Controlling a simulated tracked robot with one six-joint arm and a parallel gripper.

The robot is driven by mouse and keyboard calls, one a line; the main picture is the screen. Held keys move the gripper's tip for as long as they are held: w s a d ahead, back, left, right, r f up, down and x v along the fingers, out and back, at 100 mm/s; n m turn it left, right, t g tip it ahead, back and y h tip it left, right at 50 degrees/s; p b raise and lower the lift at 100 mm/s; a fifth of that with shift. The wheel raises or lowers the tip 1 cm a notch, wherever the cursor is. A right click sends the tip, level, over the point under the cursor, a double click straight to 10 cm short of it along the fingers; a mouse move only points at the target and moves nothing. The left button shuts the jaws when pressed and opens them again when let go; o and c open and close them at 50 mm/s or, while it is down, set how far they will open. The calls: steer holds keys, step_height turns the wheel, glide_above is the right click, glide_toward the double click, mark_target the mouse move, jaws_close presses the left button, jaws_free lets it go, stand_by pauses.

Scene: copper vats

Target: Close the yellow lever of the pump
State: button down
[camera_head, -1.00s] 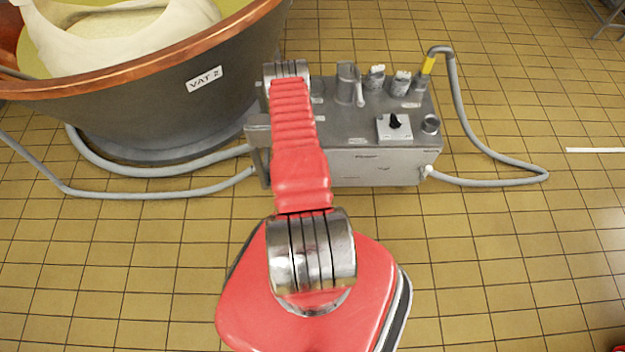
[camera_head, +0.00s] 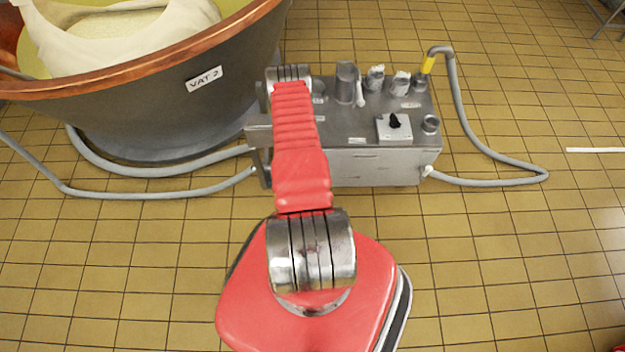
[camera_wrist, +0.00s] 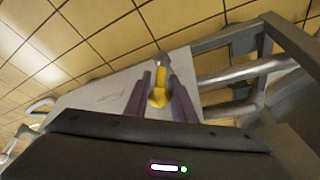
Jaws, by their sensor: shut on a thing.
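The pump (camera_head: 385,165) is a grey metal box on the floor in the head view, with a black knob (camera_head: 394,121) on a white plate on top. In the wrist view, the yellow lever (camera_wrist: 159,95) stands out against the pump's pale grey face. My gripper (camera_wrist: 160,80) has its two dark purple fingers on either side of the lever and is shut on it. In the head view my gripper and the lever are hidden behind my red arm and the pump.
A copper-rimmed vat (camera_head: 170,110) marked VAT 2 stands left of the pump. Grey hoses (camera_head: 150,171) run along the floor to the pump's left. Another hose (camera_head: 465,110) loops out on its right, with a yellow band at its top.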

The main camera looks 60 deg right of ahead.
steer(key=shift+w, duration=0.25)
steer(key=shift+w+d, duration=0.1)
steer(key=shift+d, duration=0.2)
